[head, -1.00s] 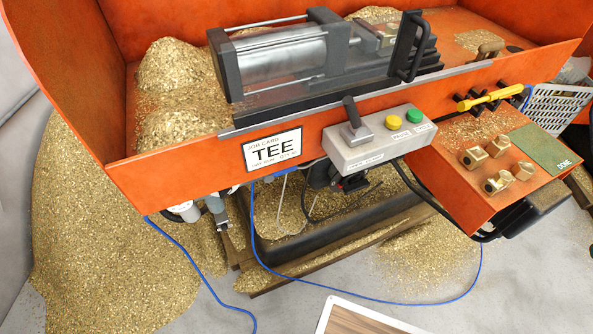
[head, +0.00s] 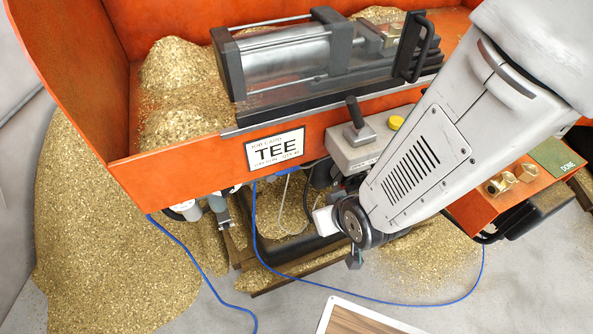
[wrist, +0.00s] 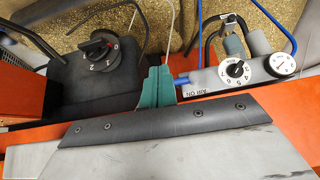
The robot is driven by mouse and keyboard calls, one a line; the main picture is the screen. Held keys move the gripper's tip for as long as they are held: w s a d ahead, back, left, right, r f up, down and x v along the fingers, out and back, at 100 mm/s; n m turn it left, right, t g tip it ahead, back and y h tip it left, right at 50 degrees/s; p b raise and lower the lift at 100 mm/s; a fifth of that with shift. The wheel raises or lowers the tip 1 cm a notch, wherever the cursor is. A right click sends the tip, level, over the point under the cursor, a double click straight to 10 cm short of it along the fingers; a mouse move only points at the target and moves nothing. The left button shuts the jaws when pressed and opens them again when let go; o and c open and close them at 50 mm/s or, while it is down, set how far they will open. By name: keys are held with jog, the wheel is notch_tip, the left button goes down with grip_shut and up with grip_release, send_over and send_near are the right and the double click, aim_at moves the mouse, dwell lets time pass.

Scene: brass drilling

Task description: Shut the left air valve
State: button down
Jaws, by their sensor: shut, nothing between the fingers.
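My gripper shows in the wrist view as two green fingers (wrist: 157,88), closed together with nothing between them. In that view a grey plate to the right, lettered "AIR ON" (wrist: 195,92), carries a numbered dial (wrist: 235,69) and a white round gauge (wrist: 281,64). A grey-blue fitting (wrist: 232,45) stands by the dial; I cannot tell surely if it is the left air valve or how its handle is set. My fingers are beside this plate, apart from the dial. In the head view, grey-blue and white fittings (head: 218,204) hang under the bench's left part.
A dark box with a rotary switch (wrist: 100,52) is left of my fingers in the wrist view. Blue hose (head: 190,258) runs across the floor. The orange bench (head: 200,170) overhangs this area, with a control box (head: 350,150) on its front. Brass chips (head: 90,230) heap at left.

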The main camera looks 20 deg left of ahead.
jog(key=w+a+r+t+y, duration=0.2)
jog(key=w+a+r+t, duration=0.1)
jog(key=a, duration=0.1)
jog(key=shift+r+y, duration=0.15)
jog(key=shift+y, duration=0.25)
